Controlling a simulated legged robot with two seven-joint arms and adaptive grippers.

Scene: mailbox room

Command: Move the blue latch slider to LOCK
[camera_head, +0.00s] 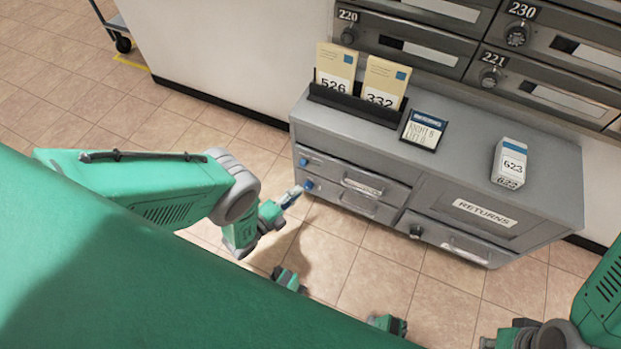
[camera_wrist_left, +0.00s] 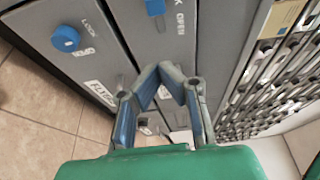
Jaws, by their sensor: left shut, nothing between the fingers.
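The blue latch slider (camera_head: 303,162) is on the left end of the upper drawer front of the grey cabinet. It also shows at the top edge of the left wrist view (camera_wrist_left: 155,8), partly cut off, beside the word OPEN and a letter K. My left gripper (camera_head: 293,196) is shut and empty, in front of the cabinet's left end and lower than the slider. In the left wrist view its fingertips (camera_wrist_left: 172,68) meet below the slider in the picture, apart from it. My right gripper (camera_head: 490,342) is cut off at the bottom edge, so its fingers cannot be judged.
A round blue knob (camera_head: 309,184) is on the lower drawer, close to my left gripper. The cabinet top (camera_head: 465,150) holds two envelopes in a black holder (camera_head: 355,103), a dark card (camera_head: 424,131) and a white box (camera_head: 509,162). Mailboxes stand behind.

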